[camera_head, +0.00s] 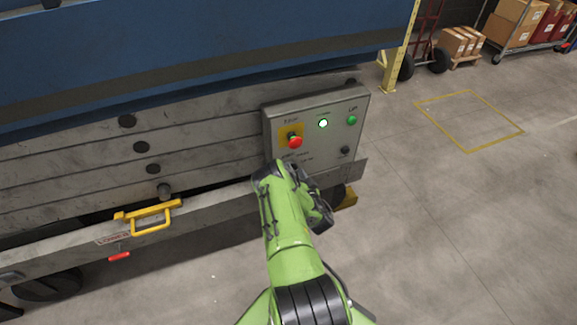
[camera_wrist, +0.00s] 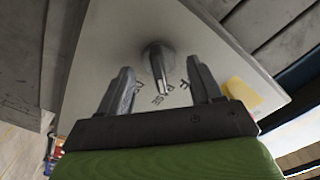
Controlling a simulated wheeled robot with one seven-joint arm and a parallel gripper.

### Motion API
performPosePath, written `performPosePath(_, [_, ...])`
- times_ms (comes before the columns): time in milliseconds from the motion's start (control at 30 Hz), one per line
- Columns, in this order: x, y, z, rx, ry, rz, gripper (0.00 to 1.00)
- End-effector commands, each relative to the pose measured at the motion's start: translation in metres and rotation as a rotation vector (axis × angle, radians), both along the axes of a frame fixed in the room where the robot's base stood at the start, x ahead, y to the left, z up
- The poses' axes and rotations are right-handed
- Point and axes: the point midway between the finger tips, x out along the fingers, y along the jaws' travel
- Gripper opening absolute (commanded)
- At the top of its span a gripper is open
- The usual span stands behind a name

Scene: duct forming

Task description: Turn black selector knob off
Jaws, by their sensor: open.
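The selector knob (camera_wrist: 158,60) shows in the wrist view as a dark round knob with a lighter pointer bar. It stands out from the grey control panel (camera_head: 272,128), with partly hidden lettering beside it. My gripper (camera_wrist: 159,68) is open, one finger on each side of the knob, with visible gaps; I cannot tell whether the tips reach its depth. In the head view my wrist covers the panel's lower left, hiding the knob and fingers. The panel also shows in the wrist view (camera_wrist: 105,30).
The panel carries a red stop button (camera_head: 295,141) on a yellow plate, a lit lamp (camera_head: 323,123), a green button (camera_head: 352,119) and a small black control (camera_head: 345,151). A yellow handle (camera_head: 150,219) juts from the machine at left.

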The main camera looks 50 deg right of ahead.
Motion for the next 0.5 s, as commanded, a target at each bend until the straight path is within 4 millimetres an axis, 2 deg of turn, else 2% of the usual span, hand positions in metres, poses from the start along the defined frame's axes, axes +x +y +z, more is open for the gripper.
performPosePath(200, [-0.0003,-0.0001,-0.0001,0.000,0.001,-0.001,0.63])
performPosePath(500, [-0.0001,-0.0001,-0.0001,0.000,0.000,0.000,0.17])
